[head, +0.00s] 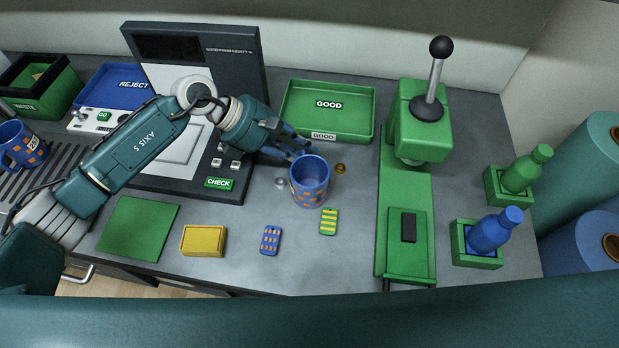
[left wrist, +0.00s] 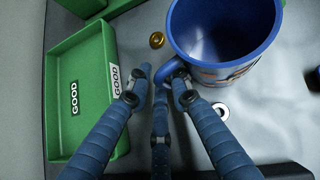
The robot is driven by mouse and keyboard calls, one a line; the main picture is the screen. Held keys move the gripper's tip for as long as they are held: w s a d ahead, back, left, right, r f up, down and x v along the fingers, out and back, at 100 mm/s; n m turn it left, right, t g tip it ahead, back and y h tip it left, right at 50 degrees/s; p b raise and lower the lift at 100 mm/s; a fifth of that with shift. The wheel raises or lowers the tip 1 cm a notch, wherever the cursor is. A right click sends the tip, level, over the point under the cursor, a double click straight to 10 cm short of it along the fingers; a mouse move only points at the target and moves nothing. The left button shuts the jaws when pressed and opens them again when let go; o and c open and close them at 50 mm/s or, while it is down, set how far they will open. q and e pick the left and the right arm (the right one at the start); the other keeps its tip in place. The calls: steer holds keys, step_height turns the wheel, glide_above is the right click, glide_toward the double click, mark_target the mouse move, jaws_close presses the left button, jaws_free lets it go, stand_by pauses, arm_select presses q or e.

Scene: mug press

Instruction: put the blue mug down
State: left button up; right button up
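The blue mug (head: 309,184) with orange patches is upright near the middle of the bench. My left gripper (head: 300,150) is at its far left side. In the left wrist view the mug (left wrist: 225,35) fills the upper right, with its opening toward the camera. My right gripper is not in view.
The green GOOD tray (head: 350,110) is behind the mug. A green press (head: 418,130) stands to the right. Blue-orange (head: 271,240) and green-yellow (head: 329,222) cards lie in front. A gold piece (head: 340,168) and a silver ring (head: 280,183) flank the mug. Another blue mug (head: 22,145) stands far left.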

arm_select(q)
jaws_close()
steer(key=shift+r, duration=0.15)
